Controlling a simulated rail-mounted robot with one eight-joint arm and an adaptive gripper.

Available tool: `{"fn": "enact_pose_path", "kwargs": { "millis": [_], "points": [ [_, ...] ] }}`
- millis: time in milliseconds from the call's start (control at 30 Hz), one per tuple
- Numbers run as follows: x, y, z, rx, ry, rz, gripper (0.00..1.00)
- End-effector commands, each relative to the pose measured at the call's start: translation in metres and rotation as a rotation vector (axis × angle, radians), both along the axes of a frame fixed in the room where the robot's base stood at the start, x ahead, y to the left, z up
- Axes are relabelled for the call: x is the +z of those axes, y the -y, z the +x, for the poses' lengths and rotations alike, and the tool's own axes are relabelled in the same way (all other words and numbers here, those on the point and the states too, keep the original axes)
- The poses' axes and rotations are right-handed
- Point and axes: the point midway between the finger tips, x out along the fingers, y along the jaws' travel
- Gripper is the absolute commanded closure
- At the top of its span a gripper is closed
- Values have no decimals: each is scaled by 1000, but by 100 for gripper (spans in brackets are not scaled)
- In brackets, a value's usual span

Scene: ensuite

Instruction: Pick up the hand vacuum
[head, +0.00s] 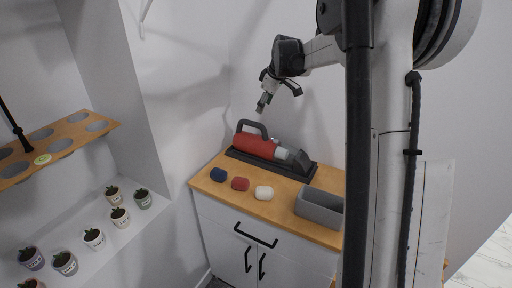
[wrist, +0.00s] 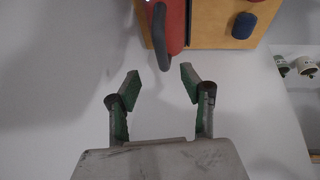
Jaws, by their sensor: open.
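The hand vacuum (head: 256,145) has a red body, a dark handle on top and a grey and dark nozzle end at its right. It lies on a dark tray (head: 238,154) on a wooden cabinet top. My gripper (head: 267,108) is above the vacuum, apart from it. In the wrist view my gripper (wrist: 161,76) is open and empty, with its two green-padded fingers spread. Part of the red vacuum (wrist: 175,22) and its dark handle (wrist: 159,38) show just beyond the fingertips there. The rest of the vacuum is cut off by the frame's top edge.
On the wooden cabinet top (head: 204,182) are a blue item (head: 218,174), a red item (head: 240,184), a cream item (head: 264,192) and a grey bin (head: 319,208). A wall stands close behind. Small potted plants (head: 94,238) line a ledge at left, below a holed wooden shelf (head: 58,145).

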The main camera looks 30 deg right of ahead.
Motion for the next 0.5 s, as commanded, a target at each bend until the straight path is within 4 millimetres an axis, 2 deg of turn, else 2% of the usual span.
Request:
{"fn": "enact_pose_path", "kwargs": {
  "millis": [300,500],
  "points": [
    [-50,-4,23,0,1,-1,58],
    [-68,-5,32,0,1,-1,58]
  ]
}}
